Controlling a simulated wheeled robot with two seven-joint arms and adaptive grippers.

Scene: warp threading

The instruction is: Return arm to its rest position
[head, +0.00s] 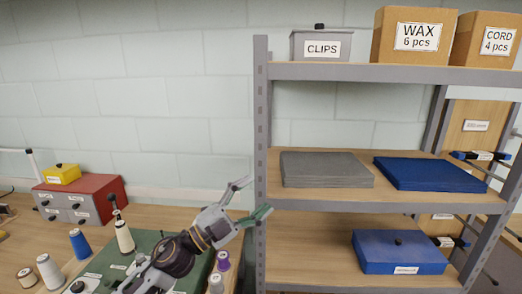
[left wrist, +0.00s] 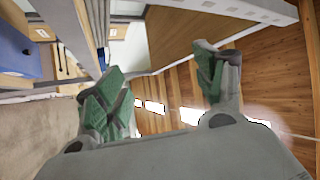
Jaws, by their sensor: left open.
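My left gripper (head: 247,201) is open and empty in the head view. It is raised above the right end of the workbench, close to the front left post of the shelf rack. In the left wrist view its two green-padded fingers (left wrist: 165,90) are spread wide with nothing between them. My right gripper does not show in either view.
The metal shelf rack (head: 261,150) stands right of my gripper, with a blue box (head: 400,252) on its lower shelf. Below my arm is a green mat (head: 150,243), with thread spools such as a blue one (head: 80,243) nearby. A red drawer cabinet (head: 112,193) stands at left.

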